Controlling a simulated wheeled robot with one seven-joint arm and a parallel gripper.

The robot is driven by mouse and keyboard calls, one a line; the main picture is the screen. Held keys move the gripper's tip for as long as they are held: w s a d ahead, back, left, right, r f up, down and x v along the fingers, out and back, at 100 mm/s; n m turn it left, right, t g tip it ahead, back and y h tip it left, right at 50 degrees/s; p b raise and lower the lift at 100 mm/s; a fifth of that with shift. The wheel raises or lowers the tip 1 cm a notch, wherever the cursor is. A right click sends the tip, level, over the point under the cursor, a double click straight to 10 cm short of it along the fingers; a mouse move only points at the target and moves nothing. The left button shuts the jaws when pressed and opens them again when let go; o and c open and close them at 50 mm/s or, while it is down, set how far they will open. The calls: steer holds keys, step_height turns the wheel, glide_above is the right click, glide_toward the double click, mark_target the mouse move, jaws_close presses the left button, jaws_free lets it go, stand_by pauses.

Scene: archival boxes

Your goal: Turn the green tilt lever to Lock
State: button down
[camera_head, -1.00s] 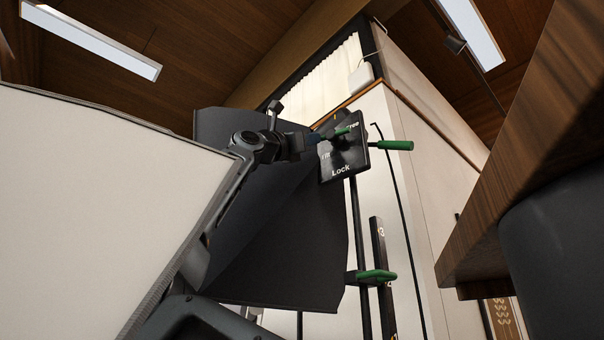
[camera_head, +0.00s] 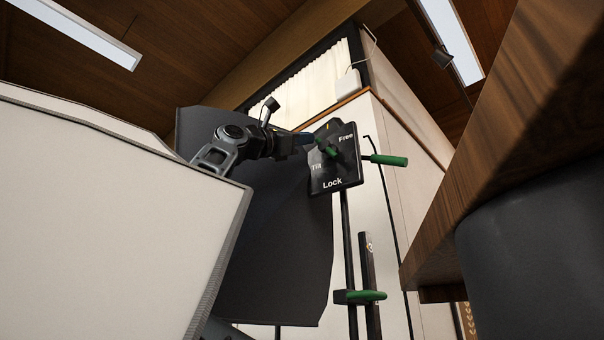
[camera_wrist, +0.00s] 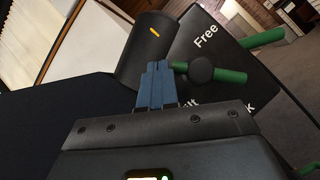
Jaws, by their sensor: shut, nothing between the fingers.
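A black plate (camera_head: 349,174) carries the words Free at upper right, Tilt at left and Lock at the bottom. The green tilt lever (camera_head: 328,149) sits on its face, slanting from upper left toward the dark hub. In the wrist view, the lever (camera_wrist: 231,76) shows green on both sides of a round black hub (camera_wrist: 200,68). My gripper (camera_head: 308,138) is at the plate's left edge. Its blue fingers (camera_wrist: 157,68) are shut and empty, close beside the lever's short green end; contact cannot be told.
A black cylinder (camera_wrist: 158,45) with an orange mark stands just beyond my fingertips. A green side handle (camera_head: 386,160) sticks out right of the plate. A lower green handle (camera_head: 365,295) is on the stand. A dark panel (camera_head: 265,220) hangs behind; a wooden edge (camera_head: 470,170) is at right.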

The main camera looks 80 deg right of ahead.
steer(key=shift+s+a+r+m+y, duration=0.2)
steer(key=shift+s+r+m+y, duration=0.4)
steer(key=shift+m, duration=0.3)
steer(key=shift+w+a+f, duration=0.1)
steer(key=shift+w, duration=0.1)
steer(key=b+v, duration=0.1)
steer(key=v, duration=0.6)
steer(key=shift+w+f, duration=0.2)
steer(key=shift+a, duration=0.1)
